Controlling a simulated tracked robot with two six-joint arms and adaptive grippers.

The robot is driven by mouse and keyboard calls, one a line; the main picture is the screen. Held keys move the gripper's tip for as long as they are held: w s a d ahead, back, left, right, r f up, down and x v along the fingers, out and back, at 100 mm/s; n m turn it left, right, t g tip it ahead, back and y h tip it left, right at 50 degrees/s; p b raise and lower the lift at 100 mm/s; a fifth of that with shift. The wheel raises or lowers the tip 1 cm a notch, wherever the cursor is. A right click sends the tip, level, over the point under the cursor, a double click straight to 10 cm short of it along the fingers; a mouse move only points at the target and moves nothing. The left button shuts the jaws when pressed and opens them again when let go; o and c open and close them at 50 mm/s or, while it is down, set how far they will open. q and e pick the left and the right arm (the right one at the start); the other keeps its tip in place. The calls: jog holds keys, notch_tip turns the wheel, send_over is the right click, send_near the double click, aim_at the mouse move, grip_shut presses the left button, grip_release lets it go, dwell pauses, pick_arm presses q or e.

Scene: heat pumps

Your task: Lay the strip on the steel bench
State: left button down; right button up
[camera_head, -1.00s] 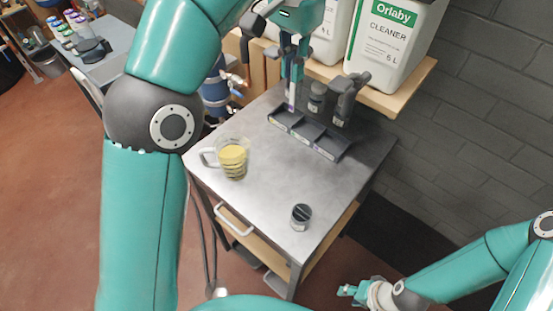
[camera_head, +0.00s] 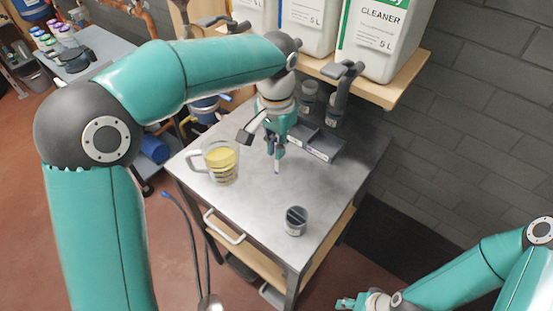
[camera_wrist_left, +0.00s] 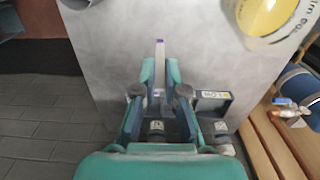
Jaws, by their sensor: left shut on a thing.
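My left gripper (camera_head: 277,152) is shut on a thin pale strip (camera_head: 277,168) and holds it pointing down over the steel bench (camera_head: 250,200). Whether the strip's tip touches the bench is hard to tell. In the left wrist view, the strip (camera_wrist_left: 159,55) stands out between the fingertips of the left gripper (camera_wrist_left: 160,72), with a purple end over the bare bench top (camera_wrist_left: 110,45). My right gripper (camera_head: 352,301) is low at the right, off the bench, and too small to read.
A measuring jug (camera_head: 222,174) of yellow liquid stands left of the gripper. A dark tray (camera_head: 325,148) lies behind, partly hidden. A small dark-topped pot (camera_head: 296,221) stands near the front corner. Cleaner canisters (camera_head: 375,40) fill the shelf. The bench middle is clear.

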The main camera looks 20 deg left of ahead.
pick_arm(q)
notch_tip(320, 180, down, 4)
jog(key=shift+f, duration=0.25)
jog(key=shift+f, duration=0.15)
jog(key=c, duration=1.2)
grip_release()
jog(key=shift+c, duration=0.2)
notch_tip(320, 180, up, 12)
jog(key=shift+r, duration=0.2)
jog(key=shift+f, duration=0.1)
